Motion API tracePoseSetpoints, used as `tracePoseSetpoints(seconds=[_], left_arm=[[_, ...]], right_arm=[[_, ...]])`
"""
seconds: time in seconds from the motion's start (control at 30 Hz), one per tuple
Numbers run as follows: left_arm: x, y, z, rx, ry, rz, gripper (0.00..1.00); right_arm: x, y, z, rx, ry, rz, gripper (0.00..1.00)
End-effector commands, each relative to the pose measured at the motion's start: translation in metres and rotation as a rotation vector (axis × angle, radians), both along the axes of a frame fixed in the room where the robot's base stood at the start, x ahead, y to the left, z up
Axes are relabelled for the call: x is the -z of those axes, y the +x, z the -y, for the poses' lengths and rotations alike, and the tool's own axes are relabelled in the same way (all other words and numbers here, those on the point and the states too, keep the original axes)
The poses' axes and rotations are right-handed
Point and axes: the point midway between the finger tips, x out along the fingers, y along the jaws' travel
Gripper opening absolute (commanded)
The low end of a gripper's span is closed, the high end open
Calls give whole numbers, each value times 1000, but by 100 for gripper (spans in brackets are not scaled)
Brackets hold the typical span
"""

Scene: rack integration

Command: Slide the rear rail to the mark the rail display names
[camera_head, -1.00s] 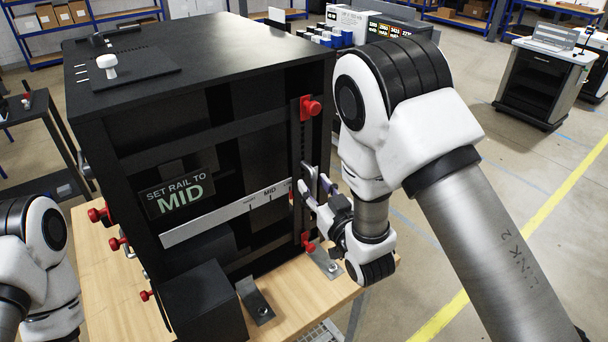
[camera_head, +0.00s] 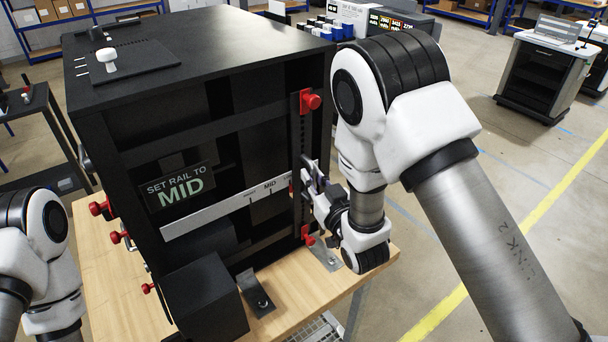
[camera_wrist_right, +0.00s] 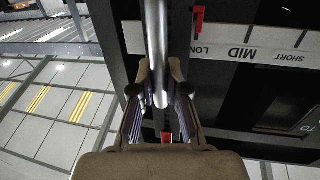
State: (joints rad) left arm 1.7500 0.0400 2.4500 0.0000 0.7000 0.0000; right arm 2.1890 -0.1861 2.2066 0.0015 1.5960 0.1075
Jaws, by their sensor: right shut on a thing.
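The rail display (camera_head: 180,185) on the black rack reads "SET RAIL TO MID". The rear rail (camera_head: 303,140) is an upright black strip with a red knob at its top and another near its bottom. A white scale (camera_head: 220,211) runs toward it. In the right wrist view the scale (camera_wrist_right: 265,43) reads LONG, MID and SHORT, and a red pointer (camera_wrist_right: 198,18) stands at the LONG end. My right gripper (camera_head: 313,186) is at the rail. Its fingers (camera_wrist_right: 160,92) are shut on the rail's silver bar handle (camera_wrist_right: 156,45). My left gripper is out of view.
The rack (camera_head: 200,55) stands on a wooden table (camera_head: 300,285). A black box (camera_head: 205,300) and a metal bracket (camera_head: 257,294) are at its front. Red knobs (camera_head: 100,208) stick out on its left.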

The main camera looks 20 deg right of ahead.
Motion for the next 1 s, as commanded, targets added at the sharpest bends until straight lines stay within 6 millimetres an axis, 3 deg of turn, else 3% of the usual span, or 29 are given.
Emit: tracePoseSetpoints(seconds=[0.73,1.0], left_arm=[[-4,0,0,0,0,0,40],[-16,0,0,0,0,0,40]], right_arm=[[-1,-9,-26,-4,-2,1,0],[-3,-9,-29,-2,-1,2,0]])
